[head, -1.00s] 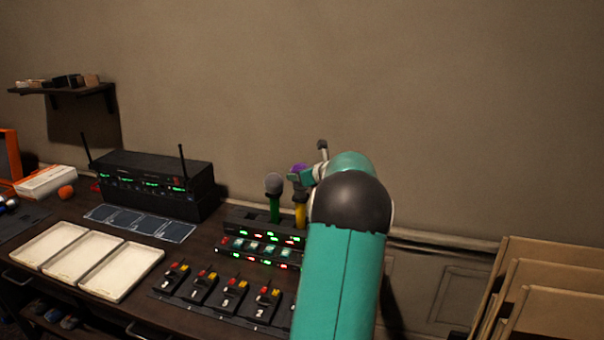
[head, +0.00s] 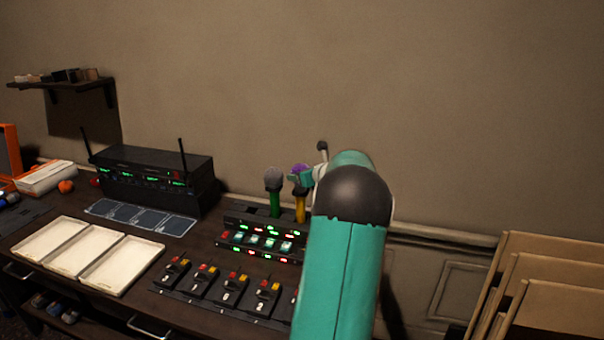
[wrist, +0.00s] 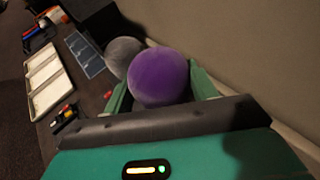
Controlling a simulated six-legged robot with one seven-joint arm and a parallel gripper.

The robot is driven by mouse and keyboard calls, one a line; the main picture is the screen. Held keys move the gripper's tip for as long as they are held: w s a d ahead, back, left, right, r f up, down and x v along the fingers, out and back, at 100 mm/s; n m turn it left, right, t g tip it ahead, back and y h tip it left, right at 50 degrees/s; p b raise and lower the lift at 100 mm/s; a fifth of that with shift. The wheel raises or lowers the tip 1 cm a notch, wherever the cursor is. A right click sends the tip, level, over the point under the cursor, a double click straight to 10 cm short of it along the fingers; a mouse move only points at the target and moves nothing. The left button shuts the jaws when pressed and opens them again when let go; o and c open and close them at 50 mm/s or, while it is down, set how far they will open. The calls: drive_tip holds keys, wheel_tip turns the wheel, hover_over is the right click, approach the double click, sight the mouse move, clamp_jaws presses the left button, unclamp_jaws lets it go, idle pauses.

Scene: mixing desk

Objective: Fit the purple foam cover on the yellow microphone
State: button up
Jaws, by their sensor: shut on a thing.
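The purple foam cover (wrist: 159,77) sits between the two fingers of my gripper (wrist: 163,82) in the wrist view, and the gripper is shut on it. In the head view the purple cover (head: 300,171) shows at the top of the yellow microphone (head: 300,207), which stands upright in the rack. My gripper (head: 305,179) is at that microphone's head, partly hidden by my arm. The wrist view looks down on the cover, so I cannot tell how far it sits over the microphone's head.
A green microphone (head: 275,195) with a grey head stands close on the left; its head (wrist: 123,56) is beside the cover in the wrist view. A black receiver (head: 155,180) with antennas and white trays (head: 88,255) are further left. The wall is close behind.

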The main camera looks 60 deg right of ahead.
drive_tip(key=shift+f, duration=1.2)
idle(0.4)
drive_tip(key=o, duration=1.4)
drive_tip(key=v, duration=0.7)
drive_tip(key=shift+s, duration=0.1)
idle(0.9)
